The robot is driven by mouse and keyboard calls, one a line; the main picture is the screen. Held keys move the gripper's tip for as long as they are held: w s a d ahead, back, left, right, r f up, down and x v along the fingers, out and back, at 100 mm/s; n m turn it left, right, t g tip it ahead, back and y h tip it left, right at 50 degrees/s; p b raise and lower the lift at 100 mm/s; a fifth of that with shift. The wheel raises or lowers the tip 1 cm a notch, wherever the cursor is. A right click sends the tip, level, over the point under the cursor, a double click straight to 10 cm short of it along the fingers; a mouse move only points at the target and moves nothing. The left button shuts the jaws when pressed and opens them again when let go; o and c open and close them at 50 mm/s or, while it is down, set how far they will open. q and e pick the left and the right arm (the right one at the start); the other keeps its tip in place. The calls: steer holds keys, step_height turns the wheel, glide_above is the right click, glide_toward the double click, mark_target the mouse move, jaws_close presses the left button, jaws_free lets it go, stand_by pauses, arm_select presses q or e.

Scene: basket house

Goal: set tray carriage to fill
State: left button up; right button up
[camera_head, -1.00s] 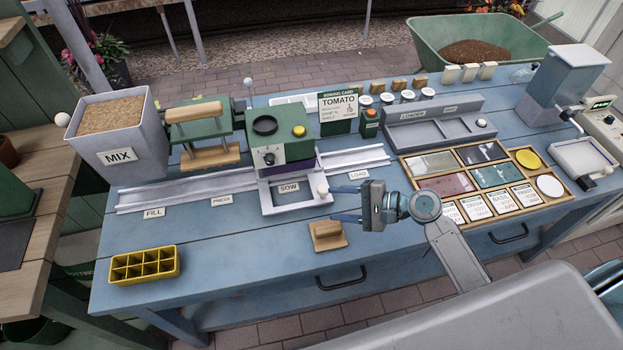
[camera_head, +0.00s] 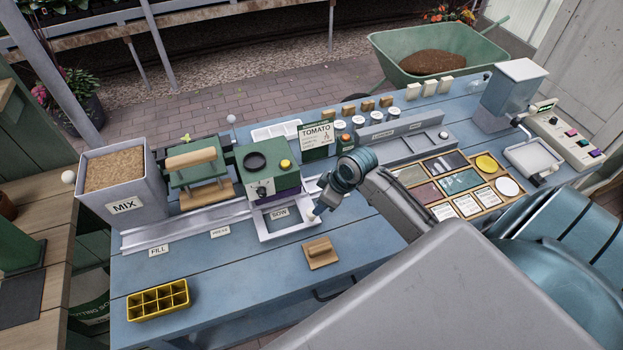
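The tray carriage (camera_head: 289,234), a pale open frame, sits on the rail (camera_head: 190,226) under the green seeder (camera_head: 270,170), at the SOW label (camera_head: 279,213). The FILL label (camera_head: 159,251) lies farther left, below the MIX hopper (camera_head: 123,188); the PRESS label (camera_head: 220,231) is between them. My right gripper (camera_head: 320,205) is at the carriage's right side, where its knob is. The gripper and arm largely hide the knob and the LOAD end of the rail. The fingers are too small and overlapped to tell whether they grip. My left gripper is not in view.
A yellow cell tray (camera_head: 158,300) stands on the front left of the blue bench. A wooden block with a handle (camera_head: 320,253) lies in front of the carriage. The green press (camera_head: 197,170) stands over the rail between hopper and seeder.

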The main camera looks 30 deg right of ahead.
mark_target(311, 212)
steer(key=p+x, duration=0.1)
steer(key=x, duration=0.5)
steer(key=shift+w+a+r, duration=0.1)
steer(key=shift+a, duration=0.05)
steer(key=shift+p+x, duration=0.35)
steer(key=shift+x, duration=0.45)
steer(key=shift+c, duration=0.4)
jaws_close()
